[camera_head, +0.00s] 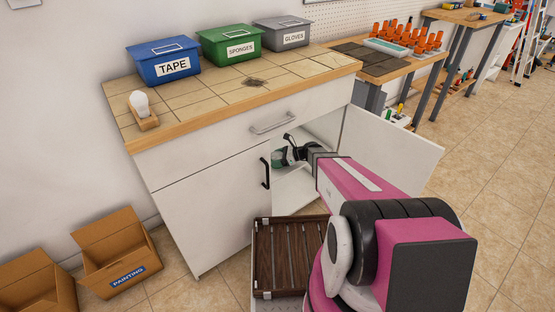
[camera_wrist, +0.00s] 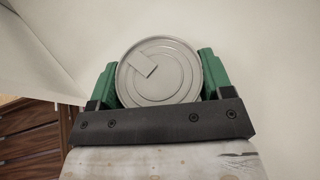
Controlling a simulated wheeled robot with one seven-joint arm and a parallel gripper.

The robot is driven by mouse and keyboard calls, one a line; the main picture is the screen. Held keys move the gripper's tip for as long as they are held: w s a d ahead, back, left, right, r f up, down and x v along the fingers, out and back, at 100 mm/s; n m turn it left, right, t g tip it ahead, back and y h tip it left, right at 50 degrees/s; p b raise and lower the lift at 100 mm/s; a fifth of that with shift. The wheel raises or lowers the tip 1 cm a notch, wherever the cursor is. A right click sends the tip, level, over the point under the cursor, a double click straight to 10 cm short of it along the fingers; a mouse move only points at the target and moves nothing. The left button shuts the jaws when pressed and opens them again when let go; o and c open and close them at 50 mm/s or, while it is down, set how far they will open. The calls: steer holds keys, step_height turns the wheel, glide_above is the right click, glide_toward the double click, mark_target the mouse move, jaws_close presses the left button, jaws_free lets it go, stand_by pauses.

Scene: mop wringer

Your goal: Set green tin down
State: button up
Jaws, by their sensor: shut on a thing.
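The tin (camera_wrist: 160,70) faces the wrist camera with its round grey metal lid and pull tab. Its side is mostly hidden in that view. My gripper (camera_wrist: 157,78) is shut on it, with a green finger on each side. In the head view my gripper (camera_head: 290,153) reaches into the open white cabinet (camera_head: 215,200), inside the doorway. A green patch shows there, but I cannot tell tin from fingers. Pale cabinet surfaces surround the tin in the wrist view. I cannot tell whether the tin touches the surface under it.
The cabinet door (camera_head: 390,150) stands open to the right of my arm. A dark slatted wooden crate (camera_head: 290,258) is low in front of the cabinet. Blue (camera_head: 163,62), green (camera_head: 229,45) and grey (camera_head: 282,34) bins and a light bulb (camera_head: 140,104) stand on the tiled top.

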steer(key=o, duration=1)
steer(key=shift+f, duration=0.1)
steer(key=shift+o, duration=0.2)
steer(key=v, duration=1.2)
steer(key=s+d+r+n+g+h, duration=0.1)
steer(key=s+r+n+h, duration=0.3)
steer(key=s+n+h, duration=0.2)
steer(key=s+d+r+n+g+h, duration=0.1)
steer(key=s+r+n+h, duration=0.4)
steer(key=s+n, duration=0.6)
steer(key=shift+s+d+r+n+h, duration=0.25)
steer(key=shift+d+n+h, duration=0.2)
steer(key=shift+n+h, duration=0.95)
